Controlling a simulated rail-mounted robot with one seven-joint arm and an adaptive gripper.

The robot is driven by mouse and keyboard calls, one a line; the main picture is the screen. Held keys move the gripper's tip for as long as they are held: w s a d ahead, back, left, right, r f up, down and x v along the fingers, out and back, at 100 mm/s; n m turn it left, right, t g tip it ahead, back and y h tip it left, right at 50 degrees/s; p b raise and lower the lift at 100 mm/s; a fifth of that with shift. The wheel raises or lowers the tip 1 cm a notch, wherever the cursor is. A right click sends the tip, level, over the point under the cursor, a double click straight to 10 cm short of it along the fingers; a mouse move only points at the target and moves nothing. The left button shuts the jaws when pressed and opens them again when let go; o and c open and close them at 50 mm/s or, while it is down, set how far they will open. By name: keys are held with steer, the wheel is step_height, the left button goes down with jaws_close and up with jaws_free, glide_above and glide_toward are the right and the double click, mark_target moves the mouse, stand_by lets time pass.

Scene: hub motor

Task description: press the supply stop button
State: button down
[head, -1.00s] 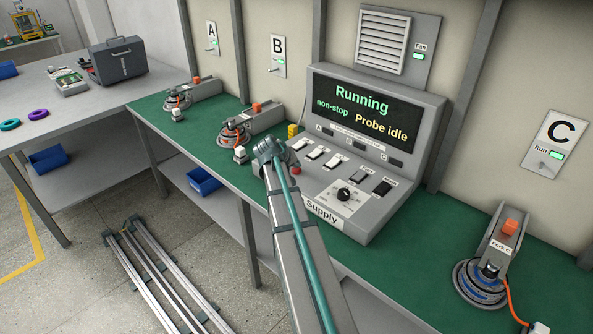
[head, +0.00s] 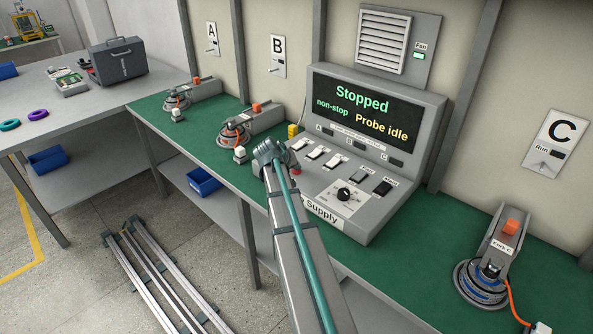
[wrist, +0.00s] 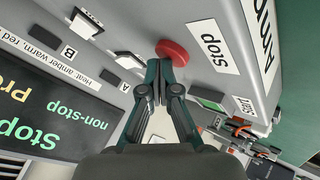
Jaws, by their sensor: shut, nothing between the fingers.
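The supply console (head: 385,215) stands on the green bench, with a "Supply" label on its front edge. Its screen (head: 362,110) reads "Stopped", "non-stop" and "Probe idle". The round red stop button (wrist: 172,52) is beside the "Stop" label (wrist: 212,50) in the wrist view; in the head view a bit of the red button (head: 296,170) shows past my arm's end. My gripper (wrist: 166,72) is shut and empty, its fingertips at the button's edge and seemingly touching it. The tips partly cover the button, so its depth is unclear. The green start button (wrist: 208,98) is beside the fingers.
Rocker switches (head: 315,152) and a rotary knob (head: 344,194) are close by on the console. Hub motors stand along the bench, one on the right at C (head: 482,283). A blue bin (head: 204,182) sits on the shelf below.

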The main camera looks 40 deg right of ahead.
mark_target(295, 171)
steer(key=shift+r, duration=0.1)
stand_by(0.3)
steer(key=shift+r+p, duration=0.45)
steer(key=shift+r, duration=0.3)
steer(key=shift+r, duration=0.1)
steer(key=shift+r+p, duration=1.25)
steer(key=shift+r, duration=1.15)
